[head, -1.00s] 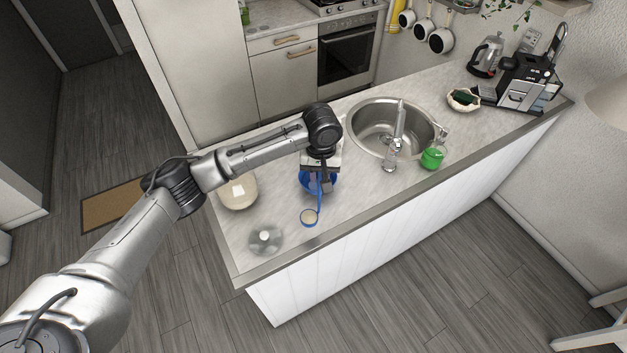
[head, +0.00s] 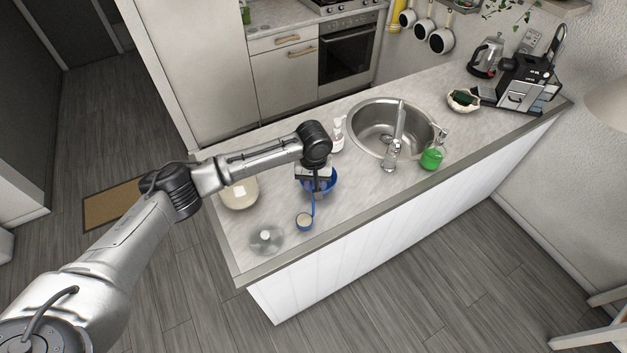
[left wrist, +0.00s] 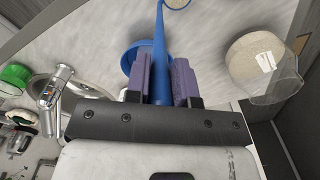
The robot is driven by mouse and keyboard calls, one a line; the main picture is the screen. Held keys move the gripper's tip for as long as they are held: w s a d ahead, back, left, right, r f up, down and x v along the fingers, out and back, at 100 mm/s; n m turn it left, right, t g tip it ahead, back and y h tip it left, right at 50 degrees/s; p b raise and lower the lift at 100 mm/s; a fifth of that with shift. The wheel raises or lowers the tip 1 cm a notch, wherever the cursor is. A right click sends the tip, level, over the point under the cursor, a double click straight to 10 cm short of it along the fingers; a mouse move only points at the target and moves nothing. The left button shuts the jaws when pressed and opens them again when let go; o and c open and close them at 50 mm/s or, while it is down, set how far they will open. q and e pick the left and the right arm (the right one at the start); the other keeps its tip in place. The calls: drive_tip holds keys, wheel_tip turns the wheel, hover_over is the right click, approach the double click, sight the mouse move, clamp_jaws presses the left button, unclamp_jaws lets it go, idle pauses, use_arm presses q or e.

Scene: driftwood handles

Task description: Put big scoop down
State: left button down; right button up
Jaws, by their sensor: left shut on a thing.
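The big scoop (head: 305,221) has a long blue handle and a round cup with pale contents. My left gripper (head: 315,187) is shut on its handle above the counter, in front of a blue bowl (head: 332,184). In the left wrist view the blue handle (left wrist: 159,50) runs between the two purple fingers of the gripper (left wrist: 161,80). The scoop's cup (left wrist: 177,3) is cut off at the top edge there. The blue bowl (left wrist: 130,60) is partly hidden behind the left finger. I cannot tell whether the scoop touches the counter. My right gripper is not in view.
A glass container with pale contents (head: 240,194) and a clear round lid (head: 266,240) stand at the counter's left end. Counter right of the scoop is clear.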

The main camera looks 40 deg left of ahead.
use_arm(q)
drive_tip(key=shift+f, duration=0.1)
drive_tip(key=c, duration=1)
unclamp_jaws()
drive_tip(key=shift+r, duration=0.2)
wheel_tip(320, 180, up, 10)
drive_tip(key=shift+r+b, duration=0.2)
drive_tip(key=shift+b, duration=0.45)
drive_tip(key=shift+r, duration=0.75)
